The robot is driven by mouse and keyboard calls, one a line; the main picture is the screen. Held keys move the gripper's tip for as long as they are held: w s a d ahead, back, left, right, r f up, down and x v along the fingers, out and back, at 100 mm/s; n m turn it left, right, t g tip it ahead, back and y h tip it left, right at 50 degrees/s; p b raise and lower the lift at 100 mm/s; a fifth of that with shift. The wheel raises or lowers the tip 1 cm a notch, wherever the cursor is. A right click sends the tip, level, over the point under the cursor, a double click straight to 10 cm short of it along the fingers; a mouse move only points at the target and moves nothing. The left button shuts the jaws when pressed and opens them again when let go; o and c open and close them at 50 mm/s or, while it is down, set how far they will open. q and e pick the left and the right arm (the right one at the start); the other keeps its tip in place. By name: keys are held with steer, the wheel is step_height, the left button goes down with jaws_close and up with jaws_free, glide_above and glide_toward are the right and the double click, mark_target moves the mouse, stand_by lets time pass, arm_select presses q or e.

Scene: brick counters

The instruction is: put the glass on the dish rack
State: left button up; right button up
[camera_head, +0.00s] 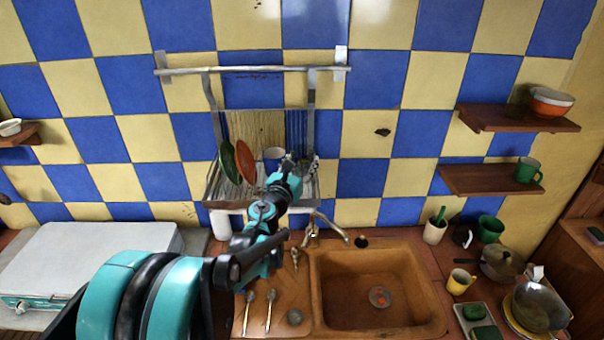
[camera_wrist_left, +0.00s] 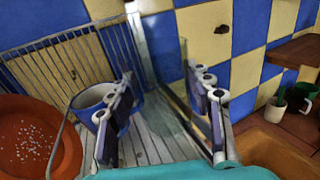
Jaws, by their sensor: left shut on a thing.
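The dish rack (camera_head: 252,127) hangs on the tiled wall behind the sink, with a slatted back and tray. My left gripper (camera_head: 300,168) is at the right part of the rack, in front of its back. In the left wrist view, its two fingers (camera_wrist_left: 163,105) stand apart on either side of a clear glass (camera_wrist_left: 172,110) and are shut on it. The glass is faint and see-through, over the tray slats. I cannot tell whether its base touches the tray. In the head view it is hard to make out. My right gripper is not in view.
A blue and white mug (camera_wrist_left: 92,98) stands in the rack just left of the fingers. An orange plate (camera_head: 246,161) and a green plate (camera_head: 229,163) stand further left. The faucet (camera_head: 325,226) and brown sink (camera_head: 375,268) are below. Shelves (camera_head: 490,180) hang at right.

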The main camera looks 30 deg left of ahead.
mark_target(302, 172)
arm_select(q)
step_height(302, 172, down, 4)
steer(key=shift+w+r, duration=0.1)
steer(key=shift+b, duration=0.35)
steer(key=o, duration=1.3)
